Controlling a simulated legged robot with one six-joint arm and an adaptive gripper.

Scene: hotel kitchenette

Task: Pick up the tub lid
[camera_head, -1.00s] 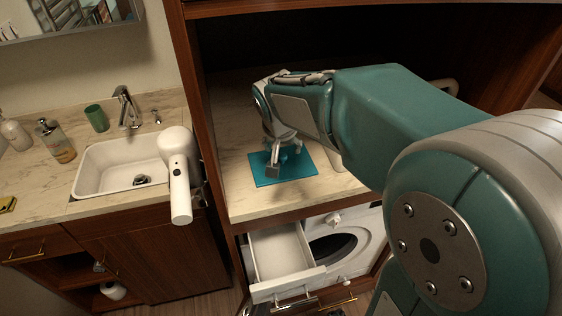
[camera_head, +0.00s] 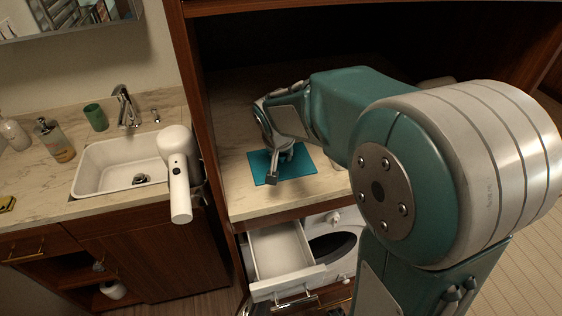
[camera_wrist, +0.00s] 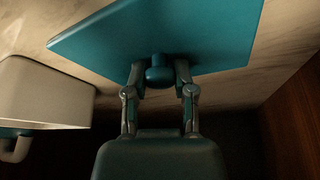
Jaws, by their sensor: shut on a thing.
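The tub lid (camera_head: 302,166) is a flat teal square with a small round knob. It is over the wooden-edged marble counter, in front of the dark alcove. In the wrist view the lid (camera_wrist: 190,32) fills the upper middle, with its knob (camera_wrist: 159,72) between the fingers. My gripper (camera_wrist: 160,66) is shut on that knob, one finger on each side. In the head view my gripper (camera_head: 277,168) is over the lid and hides part of it. I cannot tell whether the lid touches the counter.
A pale container (camera_wrist: 45,92) stands close beside the lid in the wrist view. Below the counter (camera_head: 245,209) are an open white drawer (camera_head: 287,255) and a washing machine (camera_head: 333,250). A sink (camera_head: 112,172) and a white hair dryer (camera_head: 179,180) are to the left.

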